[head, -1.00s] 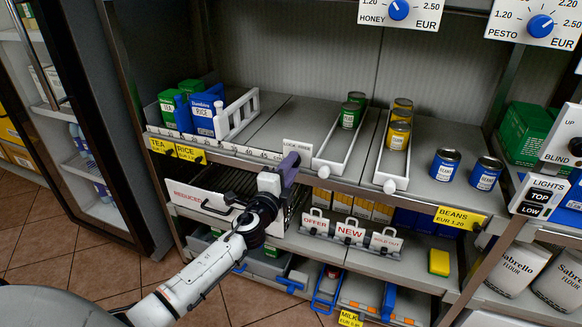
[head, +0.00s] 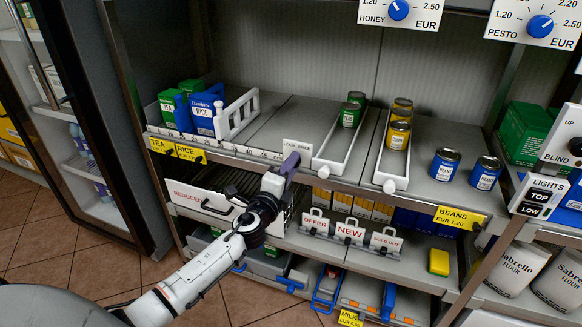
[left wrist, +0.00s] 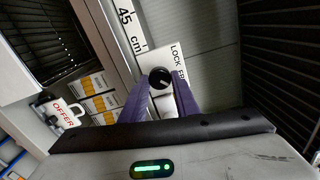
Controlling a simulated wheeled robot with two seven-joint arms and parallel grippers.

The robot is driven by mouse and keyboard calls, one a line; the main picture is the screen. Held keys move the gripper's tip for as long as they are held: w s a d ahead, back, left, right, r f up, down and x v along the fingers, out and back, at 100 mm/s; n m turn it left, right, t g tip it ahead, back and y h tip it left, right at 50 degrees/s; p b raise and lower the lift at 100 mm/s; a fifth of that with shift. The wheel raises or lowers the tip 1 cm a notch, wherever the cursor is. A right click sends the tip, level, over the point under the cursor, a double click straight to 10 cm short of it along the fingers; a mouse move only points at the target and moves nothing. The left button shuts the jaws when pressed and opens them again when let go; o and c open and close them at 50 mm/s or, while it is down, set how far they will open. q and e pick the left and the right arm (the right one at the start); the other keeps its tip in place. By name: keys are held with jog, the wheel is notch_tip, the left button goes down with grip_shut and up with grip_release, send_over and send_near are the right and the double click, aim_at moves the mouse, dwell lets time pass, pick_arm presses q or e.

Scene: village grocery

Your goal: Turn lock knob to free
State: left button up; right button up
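The lock knob (left wrist: 160,78) is a small round black knob with a pale pointer line, on a white plate marked LOCK and a partly hidden second word. In the head view the lock plate (head: 297,146) sits on the upper shelf's front edge, right of the ruler strip; the knob is hidden there by my gripper. My left gripper (head: 291,160) is right in front of the plate. In the left wrist view its purple fingers (left wrist: 162,82) are apart, with the knob between or just beyond their tips; I cannot tell if they touch it. My right gripper is not in view.
A white-railed can lane (head: 336,150) starts just right of the plate. The REDUCED drawer (head: 200,198) and the OFFER, NEW and SOLD OUT tags (head: 349,231) are below. Tea and rice packs (head: 203,113) stand at the left of the shelf.

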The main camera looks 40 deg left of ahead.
pick_arm(q)
jog(key=o, duration=0.5)
jog(key=shift+c, duration=0.2)
jog(key=v, duration=1)
jog(key=shift+s, duration=0.2)
jog(key=shift+f, duration=0.1)
